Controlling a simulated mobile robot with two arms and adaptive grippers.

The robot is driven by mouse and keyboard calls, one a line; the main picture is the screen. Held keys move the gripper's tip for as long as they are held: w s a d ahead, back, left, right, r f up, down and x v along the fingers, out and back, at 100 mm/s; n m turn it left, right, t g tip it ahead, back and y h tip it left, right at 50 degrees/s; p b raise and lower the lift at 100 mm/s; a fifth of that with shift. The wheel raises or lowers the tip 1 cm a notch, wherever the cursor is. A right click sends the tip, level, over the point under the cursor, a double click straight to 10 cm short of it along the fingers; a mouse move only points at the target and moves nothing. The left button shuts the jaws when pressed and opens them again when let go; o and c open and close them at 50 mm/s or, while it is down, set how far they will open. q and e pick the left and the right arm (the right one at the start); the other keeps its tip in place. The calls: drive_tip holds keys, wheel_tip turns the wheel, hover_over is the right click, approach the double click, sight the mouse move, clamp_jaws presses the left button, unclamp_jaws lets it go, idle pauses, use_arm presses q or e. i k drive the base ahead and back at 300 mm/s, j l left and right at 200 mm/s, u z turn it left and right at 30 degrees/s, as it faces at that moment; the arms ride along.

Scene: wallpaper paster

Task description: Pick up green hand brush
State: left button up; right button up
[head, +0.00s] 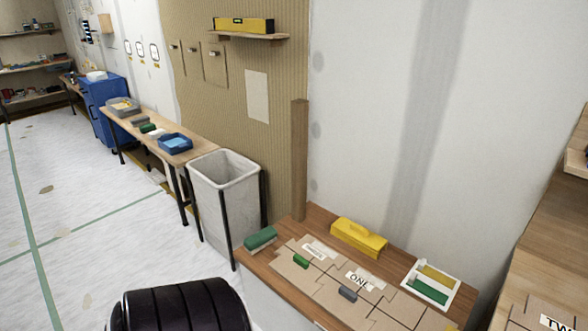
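A green brush-like block (260,237) with a paler underside lies at the back left corner of the near wooden table (249,262). It looks like the green hand brush, and nothing covers it. A smaller green piece (301,261) lies on the cardboard layout to its right. Another green item (429,291) lies in a white tray (411,279) on the right of the table. Neither of my grippers shows in the head view.
A yellow tool box (358,237) stands at the table's back edge. A lined bin (224,172) stands left of the table. A wooden post (299,160) rises behind it. A long bench (189,153) runs along the wall. Open floor (60,230) lies left.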

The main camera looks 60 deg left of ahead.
sight(252, 244)
drive_tip(key=u, duration=2.2)
